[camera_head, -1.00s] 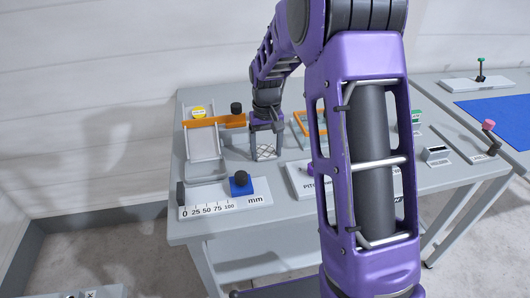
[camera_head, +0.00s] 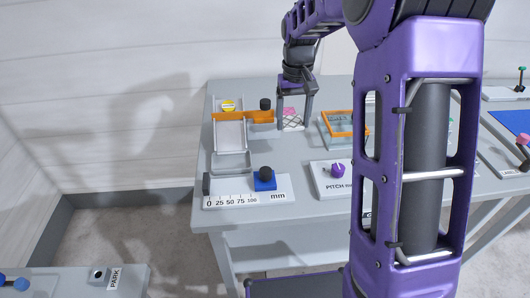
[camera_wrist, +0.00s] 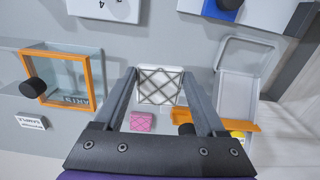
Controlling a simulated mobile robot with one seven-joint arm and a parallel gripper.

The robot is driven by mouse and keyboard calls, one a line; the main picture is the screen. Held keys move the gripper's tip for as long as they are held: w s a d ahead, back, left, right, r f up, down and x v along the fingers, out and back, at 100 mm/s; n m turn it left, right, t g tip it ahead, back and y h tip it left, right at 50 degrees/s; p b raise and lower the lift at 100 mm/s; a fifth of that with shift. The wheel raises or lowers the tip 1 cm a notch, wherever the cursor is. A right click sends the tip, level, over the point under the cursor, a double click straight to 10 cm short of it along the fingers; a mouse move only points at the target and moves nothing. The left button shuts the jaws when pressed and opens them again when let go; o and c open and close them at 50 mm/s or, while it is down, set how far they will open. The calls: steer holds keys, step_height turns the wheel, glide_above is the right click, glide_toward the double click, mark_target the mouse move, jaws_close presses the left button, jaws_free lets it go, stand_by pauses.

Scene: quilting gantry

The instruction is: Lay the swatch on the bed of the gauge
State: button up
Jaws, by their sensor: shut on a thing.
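The swatch (camera_head: 291,124) is a thin white square with a dark criss-cross pattern. In the wrist view the swatch (camera_wrist: 160,86) is between my fingertips. My gripper (camera_head: 293,118) is shut on it, over the back of the table. A measuring gauge with a "0 25 50 75 100 mm" scale (camera_head: 235,200) is at the table's front left, with a dark end stop and a blue slider (camera_head: 264,180) with a black knob. The swatch is apart from this gauge, farther back and to its right. I cannot tell its height above the table.
A pink patterned piece (camera_wrist: 142,122) lies beyond the swatch. A pale tray (camera_head: 231,160) with an orange bar (camera_head: 262,117) is left of my gripper. An orange-framed box (camera_head: 345,124) is to its right. A pitch plate (camera_head: 330,185) with a purple knob is in front.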

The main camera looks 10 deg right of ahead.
steer(key=n, duration=0.1)
steer(key=a+n, duration=0.1)
steer(key=shift+s+a+r+n, duration=0.2)
steer(key=shift+s+a+n, duration=0.05)
steer(key=shift+a+n, duration=0.05)
steer(key=s+a+n+p, duration=0.3)
steer(key=a+n, duration=0.4)
steer(key=n, duration=0.7)
steer(key=n+p, duration=0.2)
steer(key=n, duration=1.7)
glide_toward(229, 183)
step_height(229, 183, down, 6)
steer(key=shift+f+b, duration=0.2)
steer(key=shift+b, duration=0.75)
steer(key=shift+f, duration=0.15)
steer(key=o, duration=1)
